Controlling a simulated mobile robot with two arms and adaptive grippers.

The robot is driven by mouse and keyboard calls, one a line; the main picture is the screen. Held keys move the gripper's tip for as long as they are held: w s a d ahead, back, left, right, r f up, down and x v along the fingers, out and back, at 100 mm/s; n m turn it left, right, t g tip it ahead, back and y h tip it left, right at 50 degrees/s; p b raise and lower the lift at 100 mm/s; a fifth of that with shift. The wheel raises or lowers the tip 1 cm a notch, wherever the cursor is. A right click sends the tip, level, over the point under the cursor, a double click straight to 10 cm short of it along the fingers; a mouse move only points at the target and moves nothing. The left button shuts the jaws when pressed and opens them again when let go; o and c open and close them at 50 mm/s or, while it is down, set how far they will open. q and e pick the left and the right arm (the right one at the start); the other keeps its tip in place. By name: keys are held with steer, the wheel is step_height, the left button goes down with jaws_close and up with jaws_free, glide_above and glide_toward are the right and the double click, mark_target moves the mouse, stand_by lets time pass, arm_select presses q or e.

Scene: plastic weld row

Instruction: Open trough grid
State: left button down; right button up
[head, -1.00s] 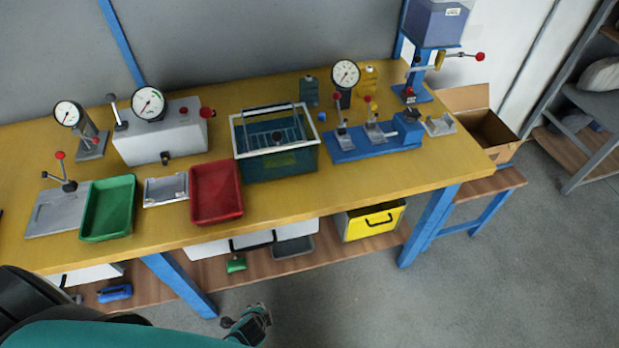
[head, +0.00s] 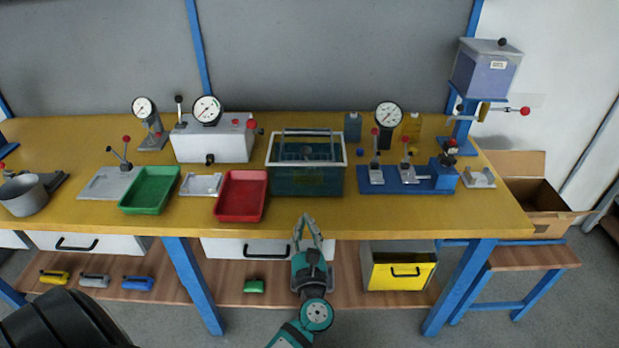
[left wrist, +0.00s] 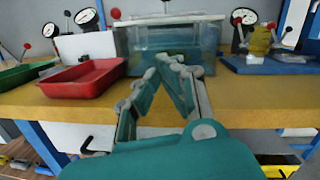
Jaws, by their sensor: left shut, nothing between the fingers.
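The trough (head: 290,184) is a translucent blue-green box with a pale rim, standing on the yellow table. A grey bar (head: 306,131) runs along the far side of its top, and a grid shows dimly inside; I cannot tell its exact position. In the left wrist view the trough (left wrist: 205,42) stands just beyond the fingertips. My left gripper (head: 308,218) is shut and empty, in front of the trough at the table's front edge. Its fingers also show in the left wrist view (left wrist: 173,62), apart from the trough as far as I can tell. My right gripper is out of view.
A red tray (head: 240,196) lies close left of the trough, with a green tray (head: 149,190) farther left. A blue clamp fixture (head: 410,187) stands to the right. A grey gauge box (head: 212,146) stands behind left. Bare yellow tabletop lies before the trough.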

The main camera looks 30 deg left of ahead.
arm_select(q)
steer(key=d+r+m+t, duration=0.1)
steer(key=r+m, duration=0.1)
steer(key=p, duration=0.2)
glide_toward(305, 162)
steer(key=w, duration=0.1)
steer(key=w+a+f, duration=0.2)
steer(key=shift+w, duration=0.15)
steer(key=r, duration=0.1)
steer(key=w+a+r+p, duration=0.1)
steer(key=w+a+r, duration=0.1)
steer(key=shift+w+r+p, duration=0.1)
steer(key=shift+r+p, duration=0.05)
steer(key=shift+p, duration=0.25)
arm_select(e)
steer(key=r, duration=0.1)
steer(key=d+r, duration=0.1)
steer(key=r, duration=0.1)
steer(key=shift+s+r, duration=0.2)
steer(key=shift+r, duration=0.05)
arm_select(q)
steer(key=shift+w, duration=0.1)
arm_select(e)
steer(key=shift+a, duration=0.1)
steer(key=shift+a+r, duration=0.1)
